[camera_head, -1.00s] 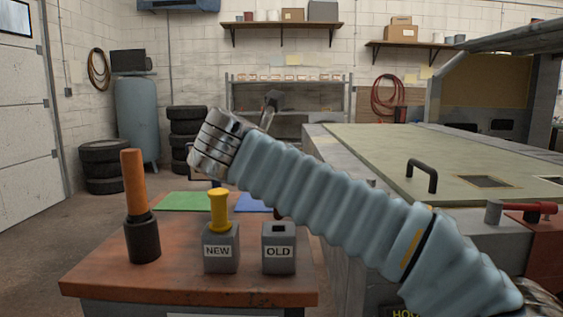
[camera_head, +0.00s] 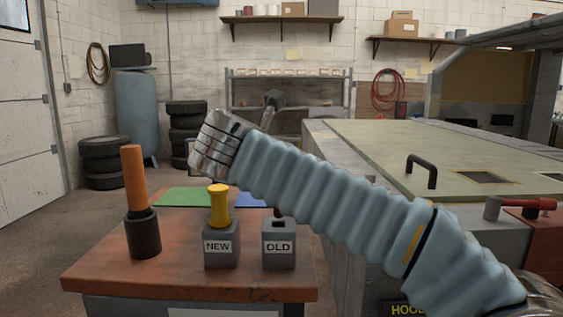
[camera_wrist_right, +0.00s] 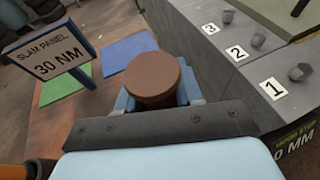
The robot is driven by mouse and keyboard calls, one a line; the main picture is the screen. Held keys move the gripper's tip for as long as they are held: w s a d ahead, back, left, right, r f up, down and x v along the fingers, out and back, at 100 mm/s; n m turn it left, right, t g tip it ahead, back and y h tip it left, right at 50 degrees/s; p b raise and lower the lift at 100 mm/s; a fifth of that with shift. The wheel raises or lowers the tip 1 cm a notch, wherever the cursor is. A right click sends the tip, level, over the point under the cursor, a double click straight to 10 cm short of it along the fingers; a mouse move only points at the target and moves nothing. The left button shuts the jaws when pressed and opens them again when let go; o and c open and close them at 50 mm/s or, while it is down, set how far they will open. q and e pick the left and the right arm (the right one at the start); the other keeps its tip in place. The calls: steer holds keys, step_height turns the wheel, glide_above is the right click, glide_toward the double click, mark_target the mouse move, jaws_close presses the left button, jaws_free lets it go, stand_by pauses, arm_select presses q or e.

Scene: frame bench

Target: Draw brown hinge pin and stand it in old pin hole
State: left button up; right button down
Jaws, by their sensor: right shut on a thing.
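The brown hinge pin (camera_wrist_right: 152,80) shows its round head in the right wrist view, between the fingers of my right gripper (camera_wrist_right: 158,101), which is shut on it. The pin's shank is hidden below the head. In the head view my right arm's ribbed sleeve crosses the middle and hides the gripper. My left gripper is out of view.
An orange-handled tool (camera_head: 134,180) stands in a dark holder (camera_head: 143,234) at the bench's left. Green (camera_head: 184,197) and blue (camera_head: 253,200) mats lie behind the blocks. A SLAM PANEL sign (camera_wrist_right: 58,60) stands near the gripper. A large grey frame (camera_head: 340,240) with a pale panel fills the right.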

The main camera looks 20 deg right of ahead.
mark_target(282, 220)
steer(key=shift+r, duration=0.1)
stand_by(0.6)
steer(key=shift+p, duration=0.35)
stand_by(0.4)
steer(key=shift+p, duration=0.4)
steer(key=shift+f+b, duration=2.5)
steer(key=shift+f, duration=1.6)
steer(key=c, duration=0.7)
jaws_free()
steer(key=shift+o, duration=0.2)
